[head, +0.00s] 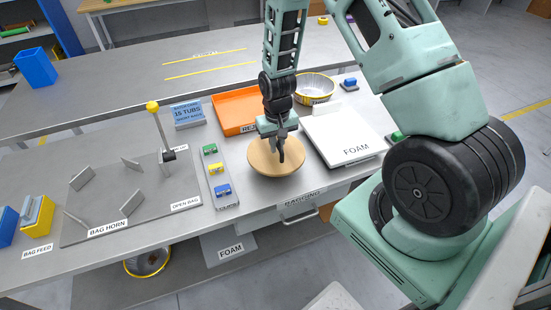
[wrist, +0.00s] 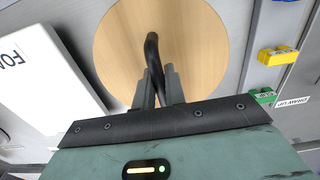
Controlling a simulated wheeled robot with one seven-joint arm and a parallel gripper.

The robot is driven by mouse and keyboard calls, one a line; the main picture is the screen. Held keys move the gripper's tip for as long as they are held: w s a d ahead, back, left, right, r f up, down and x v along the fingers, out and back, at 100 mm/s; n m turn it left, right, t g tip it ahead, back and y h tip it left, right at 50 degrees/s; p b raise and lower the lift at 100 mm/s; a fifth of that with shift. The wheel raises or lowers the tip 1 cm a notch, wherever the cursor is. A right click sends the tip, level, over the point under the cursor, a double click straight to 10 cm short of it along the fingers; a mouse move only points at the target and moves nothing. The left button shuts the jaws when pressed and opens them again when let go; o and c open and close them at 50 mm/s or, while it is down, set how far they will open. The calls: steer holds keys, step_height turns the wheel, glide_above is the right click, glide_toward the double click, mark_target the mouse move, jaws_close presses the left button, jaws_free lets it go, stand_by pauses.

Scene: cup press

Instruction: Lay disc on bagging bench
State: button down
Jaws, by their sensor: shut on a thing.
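The disc (head: 262,163) is a round, light wooden plate with a dark arched handle on its top. In the head view it is at the front of the bagging bench (head: 235,180), between the coloured clips and the white foam lid. My gripper (head: 279,150) is above the disc with its fingers shut on the handle. In the wrist view the disc (wrist: 190,40) lies flat beyond my gripper (wrist: 160,88), and the fingers pinch the dark handle (wrist: 152,55). I cannot tell whether the disc touches the bench top.
The white FOAM box (head: 345,138) is right of the disc, the orange tray (head: 236,110) behind it. Several coloured clips (head: 215,168) stand close on its left. Further left is the bag horn plate (head: 110,215). A metal bowl (head: 314,87) is behind.

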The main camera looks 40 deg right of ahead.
mark_target(277, 155)
steer(key=shift+f+p, duration=0.4)
steer(key=shift+f, duration=2.2)
steer(key=shift+f, duration=0.15)
steer(key=c, duration=1.5)
jaws_free()
steer(key=shift+o, duration=0.2)
